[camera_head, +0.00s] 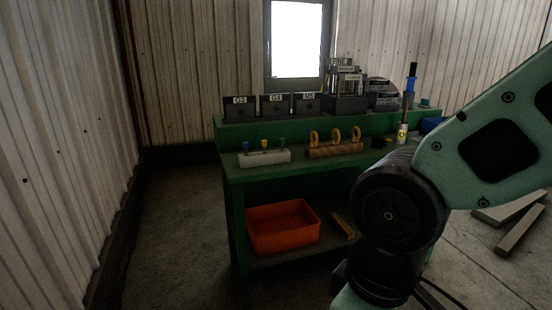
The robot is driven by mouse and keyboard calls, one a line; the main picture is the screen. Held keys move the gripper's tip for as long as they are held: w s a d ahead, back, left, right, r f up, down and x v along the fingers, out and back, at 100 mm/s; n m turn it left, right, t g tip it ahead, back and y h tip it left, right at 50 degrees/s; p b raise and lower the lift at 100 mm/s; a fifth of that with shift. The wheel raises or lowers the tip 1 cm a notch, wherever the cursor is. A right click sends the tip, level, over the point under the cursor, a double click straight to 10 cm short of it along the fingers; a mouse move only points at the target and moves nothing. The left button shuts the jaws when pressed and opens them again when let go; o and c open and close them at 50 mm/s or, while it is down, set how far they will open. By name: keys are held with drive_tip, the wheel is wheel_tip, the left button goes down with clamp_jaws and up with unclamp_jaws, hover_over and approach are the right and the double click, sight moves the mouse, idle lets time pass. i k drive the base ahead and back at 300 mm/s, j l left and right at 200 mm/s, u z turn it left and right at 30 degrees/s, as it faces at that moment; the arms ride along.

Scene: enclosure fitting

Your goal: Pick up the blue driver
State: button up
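A pale block (265,158) at the bench's front left holds three small upright tools. I cannot tell which of these is the blue driver. My gripper is out of view. My pale green arm with its dark joint fills the right side and hides part of the bench.
The green bench (228,171) has a wooden block (334,151) with several yellow rings. Black labelled boxes (240,107) line its raised back. A yellow-and-white bottle (402,133) stands at right. An orange bin (283,230) sits below. Planks (519,226) lie on the right floor; the left floor is clear.

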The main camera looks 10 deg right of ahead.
sight(412, 77)
drive_tip(key=i+l+z, duration=0.1)
drive_tip(key=i+z, duration=0.25)
drive_tip(key=i, duration=0.2)
drive_tip(key=i+z, duration=0.4)
drive_tip(key=i, duration=0.2)
